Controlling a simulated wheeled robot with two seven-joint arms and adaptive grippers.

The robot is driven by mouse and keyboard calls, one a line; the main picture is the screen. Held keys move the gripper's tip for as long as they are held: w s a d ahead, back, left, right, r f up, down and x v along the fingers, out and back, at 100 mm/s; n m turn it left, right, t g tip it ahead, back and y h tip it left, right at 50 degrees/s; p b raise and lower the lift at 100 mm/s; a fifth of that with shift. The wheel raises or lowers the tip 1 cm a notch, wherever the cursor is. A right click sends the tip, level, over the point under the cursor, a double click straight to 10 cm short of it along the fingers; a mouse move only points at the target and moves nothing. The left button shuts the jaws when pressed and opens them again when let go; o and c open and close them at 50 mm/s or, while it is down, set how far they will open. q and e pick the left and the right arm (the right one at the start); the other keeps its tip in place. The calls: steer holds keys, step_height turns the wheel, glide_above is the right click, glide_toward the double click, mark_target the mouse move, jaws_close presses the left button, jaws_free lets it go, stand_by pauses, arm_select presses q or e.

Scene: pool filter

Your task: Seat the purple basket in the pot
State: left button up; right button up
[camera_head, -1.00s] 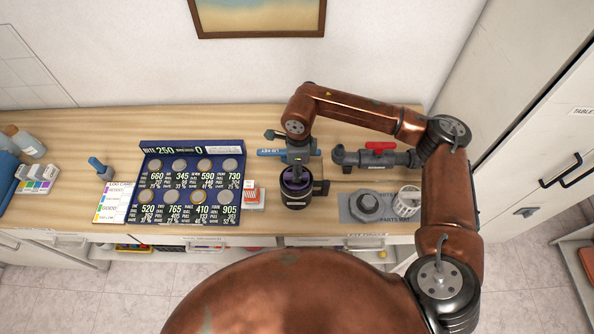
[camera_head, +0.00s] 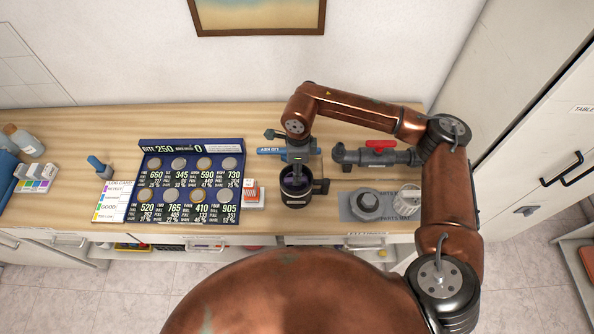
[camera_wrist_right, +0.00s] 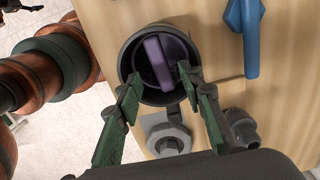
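The dark pot (camera_head: 297,196) stands upright on the wooden counter, with a stub at its right side. The purple basket (camera_wrist_right: 157,62) is inside the pot (camera_wrist_right: 127,58), its crossbar showing across the opening. Whether it rests fully on the bottom cannot be told. My right gripper (camera_wrist_right: 159,75) is open, pointing down at the pot mouth, its green-padded fingers apart on either side of the crossbar's near end. In the head view, my right gripper (camera_head: 297,165) hides part of the pot's opening. My left gripper is not in view.
A grey mat (camera_head: 347,208) right of the pot holds a large grey nut (camera_head: 367,203) and a white strainer (camera_head: 407,201). Behind is a grey pipe with a red valve (camera_head: 380,145). Left are a small box (camera_head: 253,196) and a dark blue board (camera_head: 190,150).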

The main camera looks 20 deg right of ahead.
steer(key=shift+r+p, duration=1)
steer(key=shift+r, duration=1.5)
step_height(320, 180, up, 12)
steer(key=shift+d, duration=0.15)
